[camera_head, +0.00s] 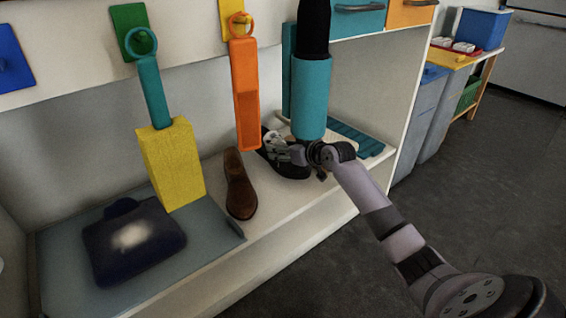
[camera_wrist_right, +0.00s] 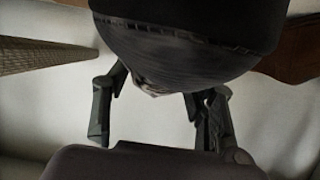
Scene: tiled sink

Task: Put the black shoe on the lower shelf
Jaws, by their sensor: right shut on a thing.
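The black shoe (camera_head: 292,170) is at the lower shelf (camera_head: 285,222), right of a brown shoe (camera_head: 240,187). I cannot tell whether its sole touches the shelf. My right gripper (camera_head: 280,150) is shut on the black shoe; my own wrist and gripper hide part of it. In the right wrist view the shoe's dark rounded end (camera_wrist_right: 180,55) fills the top middle, at the right gripper's fingers (camera_wrist_right: 157,105). My left gripper is not in view.
The shelf front beside the brown shoe is clear.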

